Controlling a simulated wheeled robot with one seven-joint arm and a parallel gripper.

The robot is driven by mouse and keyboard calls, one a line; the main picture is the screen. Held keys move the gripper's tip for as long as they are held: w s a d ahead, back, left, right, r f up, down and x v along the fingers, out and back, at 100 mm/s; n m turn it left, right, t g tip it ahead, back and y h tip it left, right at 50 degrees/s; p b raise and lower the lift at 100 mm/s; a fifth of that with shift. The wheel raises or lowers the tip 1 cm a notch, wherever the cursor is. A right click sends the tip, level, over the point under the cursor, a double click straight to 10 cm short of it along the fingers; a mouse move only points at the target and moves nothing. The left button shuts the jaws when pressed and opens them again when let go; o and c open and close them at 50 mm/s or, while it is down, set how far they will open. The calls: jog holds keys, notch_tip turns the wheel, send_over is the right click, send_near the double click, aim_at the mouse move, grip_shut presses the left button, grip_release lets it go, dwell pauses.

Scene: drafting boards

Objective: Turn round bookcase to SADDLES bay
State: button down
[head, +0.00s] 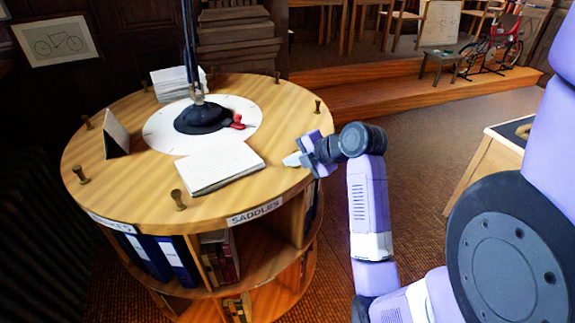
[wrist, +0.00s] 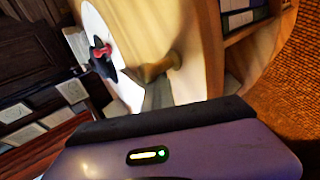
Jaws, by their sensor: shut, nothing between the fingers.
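The round bookcase (head: 110,188) is a wooden drum with a flat top, short pegs around its rim and open bays below. A white label reading SADDLES (head: 255,211) is on its front right edge. One peg (head: 179,199) stands at the front rim, left of that label. My gripper (head: 293,160) is shut and empty at the right side of the top, right of the open book (head: 218,167); I cannot tell whether it touches the top. In the wrist view a peg (wrist: 160,67) and the tilted bookcase top show beyond the gripper's body.
A black lamp base (head: 203,117) stands on a white disc mid-top, with a red item (head: 237,121) beside it. A folded card (head: 116,134) and paper stack (head: 178,82) stand there too. Blue binders (head: 178,260) fill a bay. A wooden desk (head: 490,165) is right; floor lies between.

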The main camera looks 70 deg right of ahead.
jog(key=d, duration=0.1)
jog(key=s+d, duration=0.1)
jog(key=d, duration=0.1)
jog(key=shift+s, duration=0.2)
jog(key=shift+d, duration=0.15)
jog(key=shift+b, duration=0.3)
jog(key=shift+n+y, duration=0.4)
jog(key=shift+n, duration=0.1)
jog(key=shift+s+d+b, duration=0.2)
jog(key=shift+d+b, duration=0.15)
jog(key=shift+d, duration=0.6)
jog(key=shift+s+d+b, duration=0.25)
jog(key=shift+d+b, duration=0.1)
jog(key=shift+d, duration=0.6)
jog(key=shift+s+d+b, duration=0.2)
jog(key=shift+d+b, duration=0.15)
jog(key=shift+d, duration=0.6)
jog(key=shift+d, duration=0.1)
